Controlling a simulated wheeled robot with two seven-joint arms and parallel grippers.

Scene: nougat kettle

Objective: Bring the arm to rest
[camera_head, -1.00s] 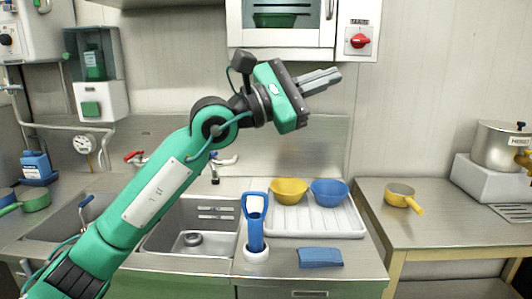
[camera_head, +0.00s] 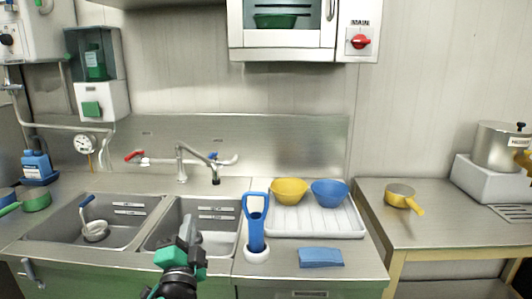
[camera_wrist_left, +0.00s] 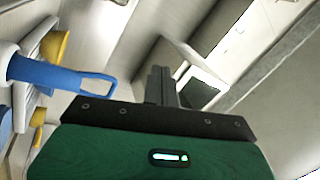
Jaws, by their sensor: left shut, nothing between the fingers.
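My left arm is folded low at the bottom of the head view, in front of the sinks. Its gripper (camera_head: 190,228) points up before the right basin. The wrist view shows its two fingers (camera_wrist_left: 161,84) pressed together with nothing between them. A blue-handled tool (camera_head: 256,222) stands upright in a white holder, to the right of the gripper and apart from it. That tool also shows at the left of the wrist view (camera_wrist_left: 48,75). My right gripper is not in view.
A white drainer (camera_head: 300,222) holds a yellow bowl (camera_head: 289,191) and a blue bowl (camera_head: 329,193). A blue cloth (camera_head: 320,257) lies in front. A faucet (camera_head: 181,160) rises behind the sinks. A yellow-handled pan (camera_head: 400,191) and a steel pot (camera_head: 497,147) stand on the right.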

